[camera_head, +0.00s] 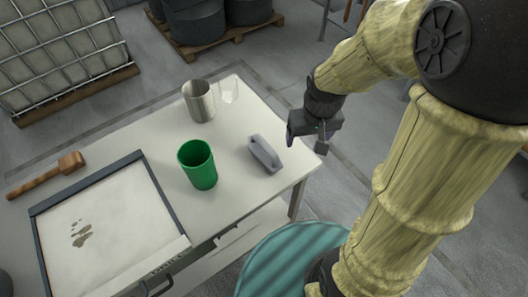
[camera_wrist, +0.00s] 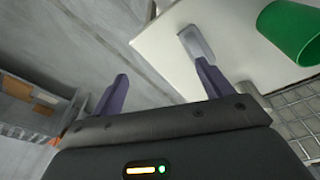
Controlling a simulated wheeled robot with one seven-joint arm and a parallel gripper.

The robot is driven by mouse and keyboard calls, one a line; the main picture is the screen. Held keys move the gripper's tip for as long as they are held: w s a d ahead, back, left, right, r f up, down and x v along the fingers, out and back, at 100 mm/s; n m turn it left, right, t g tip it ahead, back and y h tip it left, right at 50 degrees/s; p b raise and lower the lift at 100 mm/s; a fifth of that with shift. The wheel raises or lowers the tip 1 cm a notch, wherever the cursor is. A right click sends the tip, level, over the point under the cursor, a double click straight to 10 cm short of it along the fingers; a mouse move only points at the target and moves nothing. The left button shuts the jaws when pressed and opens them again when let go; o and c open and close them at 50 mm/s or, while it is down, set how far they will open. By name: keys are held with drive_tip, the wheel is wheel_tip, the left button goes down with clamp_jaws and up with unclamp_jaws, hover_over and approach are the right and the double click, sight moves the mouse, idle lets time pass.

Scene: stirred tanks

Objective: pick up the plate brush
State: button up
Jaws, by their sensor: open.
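A grey block with a raised handle along its top (camera_head: 264,153) lies on the white table near its right edge; it looks like the plate brush, though no bristles show. It also shows in the wrist view (camera_wrist: 192,40), at the top, just beyond the right finger. A brown wooden tool with a long handle and a block head (camera_head: 48,175) lies at the table's left; I cannot tell if it is a brush or a mallet. My gripper (camera_head: 306,140) is open and empty, to the right of the grey block and apart from it. Its fingers show in the wrist view (camera_wrist: 162,70).
A green cup (camera_head: 198,165) stands left of the grey block. A metal mug (camera_head: 199,101) and a clear glass (camera_head: 229,89) stand behind. A stained framed plate (camera_head: 110,240) covers the table's left front. A teal drum (camera_head: 290,262) stands by the table's front right.

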sight(264, 143)
drive_tip(key=w+a+n+g, duration=0.2)
drive_tip(key=w+a+n, duration=0.3)
drive_tip(key=w+a, duration=0.3)
drive_tip(key=shift+w+a+f+b, duration=0.15)
drive_tip(key=shift+w+a+b, duration=0.25)
drive_tip(key=shift+a, duration=0.65)
wheel_tip(264, 143, down, 12)
drive_tip(key=shift+f+p, duration=0.15)
drive_tip(key=shift+p, duration=0.55)
drive_tip(key=shift+a+f+p, duration=0.15)
drive_tip(key=shift+f+p, duration=0.2)
drive_tip(key=shift+f, duration=0.95)
drive_tip(key=shift+a+f+p, duration=0.1)
drive_tip(key=shift+f+p, duration=0.25)
drive_tip(key=shift+f, duration=0.95)
drive_tip(key=c, duration=1.1)
